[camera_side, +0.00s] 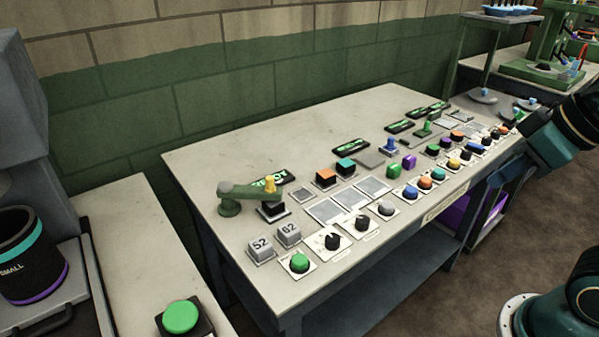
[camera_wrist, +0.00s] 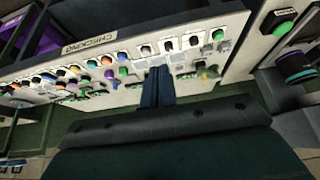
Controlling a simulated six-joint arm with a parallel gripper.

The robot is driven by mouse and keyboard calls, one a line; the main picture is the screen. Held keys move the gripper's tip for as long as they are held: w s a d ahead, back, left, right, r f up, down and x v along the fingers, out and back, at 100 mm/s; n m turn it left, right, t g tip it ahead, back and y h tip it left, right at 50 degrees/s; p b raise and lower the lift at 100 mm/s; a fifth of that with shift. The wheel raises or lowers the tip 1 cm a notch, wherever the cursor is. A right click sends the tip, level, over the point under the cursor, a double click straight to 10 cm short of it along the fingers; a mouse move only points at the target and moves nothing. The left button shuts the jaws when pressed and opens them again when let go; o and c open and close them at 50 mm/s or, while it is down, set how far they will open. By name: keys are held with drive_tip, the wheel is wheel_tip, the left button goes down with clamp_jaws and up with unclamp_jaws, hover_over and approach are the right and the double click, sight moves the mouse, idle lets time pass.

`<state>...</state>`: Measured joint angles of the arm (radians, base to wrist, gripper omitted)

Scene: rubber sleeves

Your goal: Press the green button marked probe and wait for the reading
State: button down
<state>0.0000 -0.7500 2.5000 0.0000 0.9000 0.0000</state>
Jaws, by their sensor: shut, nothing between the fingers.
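Several green controls show, and I cannot read the word probe on any of them. One round green button (camera_side: 299,262) sits on a white plate at the front left corner of the panel table (camera_side: 235,150); it seems to be the green one in the wrist view (camera_wrist: 218,35). A larger green button (camera_side: 181,317) on a dark box stands on the left bench; it shows at the upper right of the wrist view (camera_wrist: 283,28). My gripper (camera_wrist: 158,72) is shut and empty in the wrist view, its fingers seen in front of the panel. No contact with a button is visible.
Grey blocks marked 52 (camera_side: 261,248) and 62 (camera_side: 288,234) stand near the front left green button. A green lever arm (camera_side: 245,194) and black dials (camera_side: 333,241) are close by. A black cup (camera_side: 30,255) stands at far left. The table's back left is bare.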

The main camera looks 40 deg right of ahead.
idle(0.3)
drive_tip(key=m+t+y, duration=0.2)
drive_tip(key=y, duration=0.3)
hover_over(305, 260)
wheel_tip(305, 260, down, 13)
idle(0.4)
drive_tip(key=shift+f, duration=4.25)
